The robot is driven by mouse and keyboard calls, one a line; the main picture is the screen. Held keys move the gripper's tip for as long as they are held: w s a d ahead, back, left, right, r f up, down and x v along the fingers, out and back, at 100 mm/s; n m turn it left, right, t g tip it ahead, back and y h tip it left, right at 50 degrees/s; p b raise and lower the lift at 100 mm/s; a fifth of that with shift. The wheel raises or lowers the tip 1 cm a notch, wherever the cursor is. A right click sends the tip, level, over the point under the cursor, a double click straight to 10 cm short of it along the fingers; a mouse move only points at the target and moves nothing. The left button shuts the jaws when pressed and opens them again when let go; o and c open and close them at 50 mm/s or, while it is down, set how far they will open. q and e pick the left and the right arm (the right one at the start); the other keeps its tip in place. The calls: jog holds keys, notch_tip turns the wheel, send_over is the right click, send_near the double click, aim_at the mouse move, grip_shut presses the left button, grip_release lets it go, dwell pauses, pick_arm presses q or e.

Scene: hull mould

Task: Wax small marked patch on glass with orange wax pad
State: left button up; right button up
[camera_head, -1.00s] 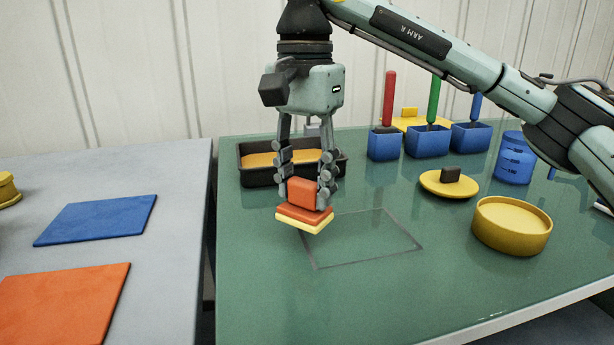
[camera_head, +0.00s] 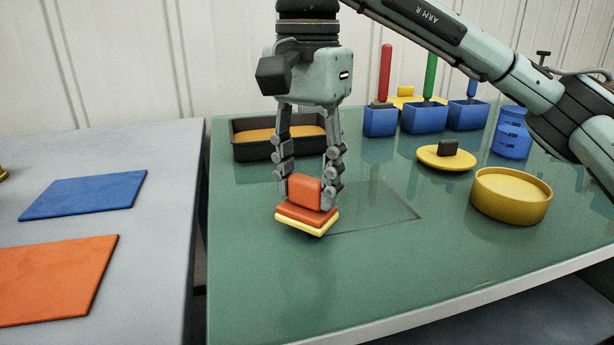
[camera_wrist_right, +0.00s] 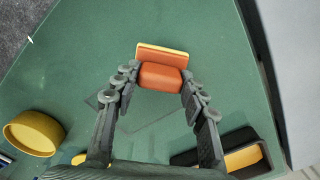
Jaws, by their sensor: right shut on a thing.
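The orange wax pad (camera_head: 306,215) has an orange block handle on top and a pale yellow underside. My right gripper (camera_head: 306,190) is shut on the handle and points down. The pad is at the left front part of the marked patch (camera_head: 385,208), a thin grey outlined square on the green glass. In the head view I cannot tell whether the pad touches the glass. The right wrist view also shows the pad (camera_wrist_right: 161,76) between the fingers, with part of the outline (camera_wrist_right: 150,118) beneath them. My left gripper is not in view.
A black tray with orange filling (camera_head: 250,148) stands behind the pad. Blue bins (camera_head: 422,119) with coloured handles stand at the back right. A yellow lid (camera_head: 446,158), a round yellow tub (camera_head: 511,197) and a blue bottle (camera_head: 512,140) stand right. The front glass is clear.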

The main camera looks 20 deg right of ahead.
jog(key=shift+f+b, duration=0.55)
jog(key=shift+f, duration=0.25)
dwell(0.7)
jog(key=shift+d, duration=2.05)
jog(key=shift+d+p, duration=1.45)
jog(key=shift+d, duration=4.55)
jog(key=shift+w+p, duration=0.4)
jog(key=shift+w, duration=1.6)
jog(key=shift+a, duration=0.1)
